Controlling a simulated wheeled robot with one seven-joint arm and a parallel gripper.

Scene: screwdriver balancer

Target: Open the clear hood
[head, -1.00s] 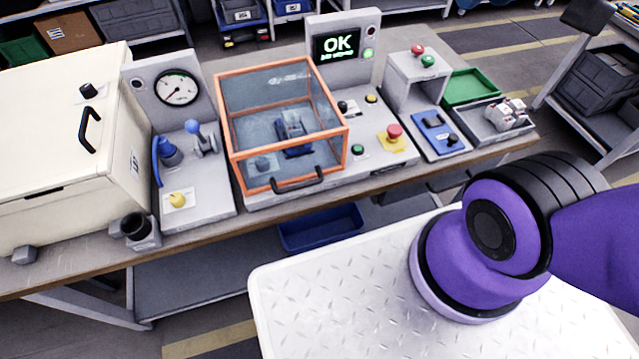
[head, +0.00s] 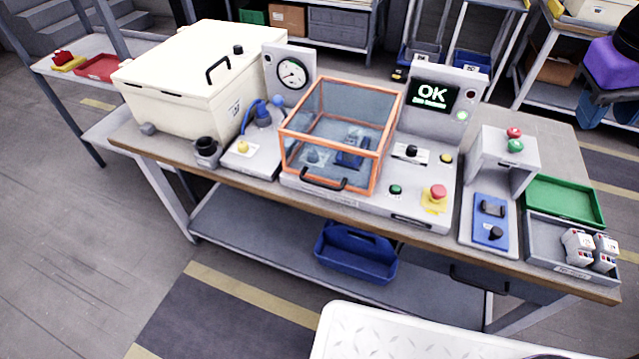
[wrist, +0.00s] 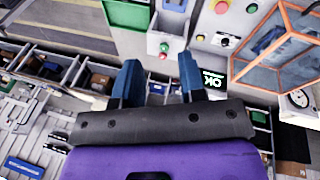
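The clear hood (head: 318,130) is a see-through box with an orange frame, and it is down over a blue fixture (head: 352,150) on the grey test station. Its black bar handle (head: 323,184) is on the front lower edge. In the wrist view the hood (wrist: 278,48) shows at the upper right, cut off by the frame edge. My gripper (wrist: 158,64) has its two dark blue fingers spread apart with nothing between them. It is to the left of the hood in that view and does not touch it.
A screen (head: 432,96) reading OK stands behind the hood. A red button (head: 438,192) is to its right, and a gauge panel (head: 291,73) and cream chest (head: 190,80) are to its left. A green tray (head: 565,200) is at the right. The floor at the lower left is clear.

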